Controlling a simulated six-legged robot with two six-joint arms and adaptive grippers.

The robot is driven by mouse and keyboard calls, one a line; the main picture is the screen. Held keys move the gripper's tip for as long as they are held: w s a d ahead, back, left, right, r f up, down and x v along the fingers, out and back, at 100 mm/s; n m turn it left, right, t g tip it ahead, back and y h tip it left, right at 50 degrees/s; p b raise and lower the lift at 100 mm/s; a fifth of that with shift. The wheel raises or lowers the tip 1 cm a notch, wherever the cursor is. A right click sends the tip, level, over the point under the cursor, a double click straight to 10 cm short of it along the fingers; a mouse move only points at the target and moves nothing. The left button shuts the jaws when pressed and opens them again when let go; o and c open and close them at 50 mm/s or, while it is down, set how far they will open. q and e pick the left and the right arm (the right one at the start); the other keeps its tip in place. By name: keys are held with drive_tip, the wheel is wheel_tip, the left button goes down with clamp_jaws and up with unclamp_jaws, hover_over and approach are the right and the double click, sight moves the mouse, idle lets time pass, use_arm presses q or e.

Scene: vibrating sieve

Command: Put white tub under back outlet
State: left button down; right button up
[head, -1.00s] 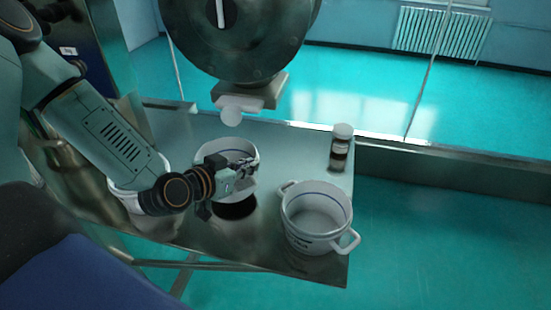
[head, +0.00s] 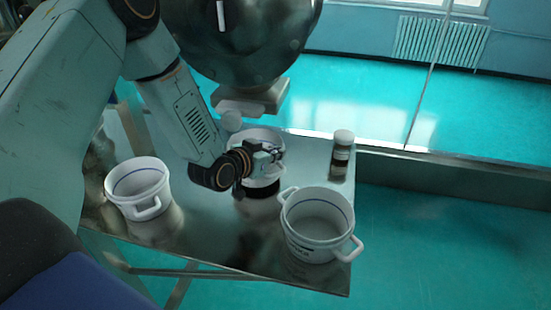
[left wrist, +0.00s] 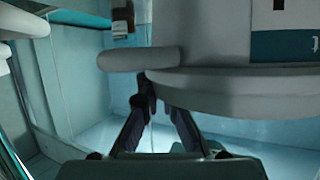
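My left gripper (head: 262,160) is at the near side of a white tub (head: 274,142) in the head view and appears shut on it. It holds the tub over the table, with a dark shadow below. The arm and gripper hide part of the tub. In the left wrist view, the tub wall (left wrist: 215,50) fills the upper right and the fingers (left wrist: 150,95) meet beside a rounded handle (left wrist: 140,58). The exact grip point is unclear. A pale outlet (head: 232,121) under the dark machine (head: 245,50) is above and left of the tub. My right gripper is not in view.
A white tub with handles (head: 308,238) stands at the table's front right, another (head: 125,197) at the left. A white-capped brown bottle (head: 341,155) stands near the right edge. The metal table (head: 220,235) is bare between the two standing tubs.

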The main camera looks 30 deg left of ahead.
use_arm(q)
drive_tip(key=shift+f, duration=0.9)
drive_tip(key=shift+d+f, duration=0.1)
drive_tip(key=c, duration=1.5)
unclamp_jaws()
